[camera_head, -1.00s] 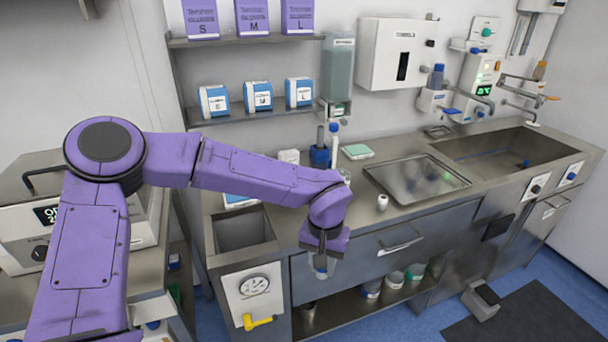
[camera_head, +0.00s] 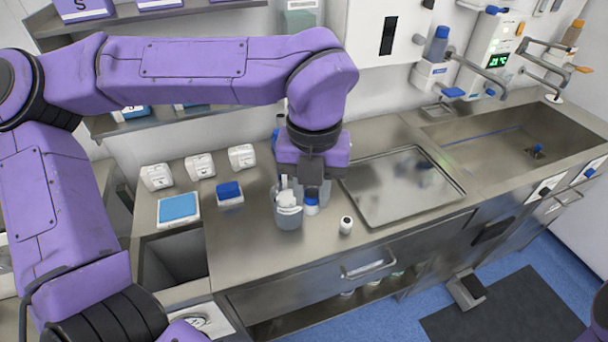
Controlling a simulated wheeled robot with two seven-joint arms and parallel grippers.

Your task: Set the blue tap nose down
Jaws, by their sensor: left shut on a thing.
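My left gripper (camera_head: 312,187) points down over the steel counter, just left of the metal tray. It is shut on a small piece with a blue top and a pale lower part, which I take for the blue tap (camera_head: 311,199). The fingers hide much of it, and I cannot tell whether its lower end touches the counter. A grey cup with white items (camera_head: 288,214) stands close to its left. My right gripper is out of view.
A metal tray (camera_head: 385,212) lies to the right, before the sink (camera_head: 490,140). Several white boxes (camera_head: 200,166), a blue-topped box (camera_head: 229,193) and a blue pad (camera_head: 178,208) sit to the left. The counter's front strip (camera_head: 250,262) is clear.

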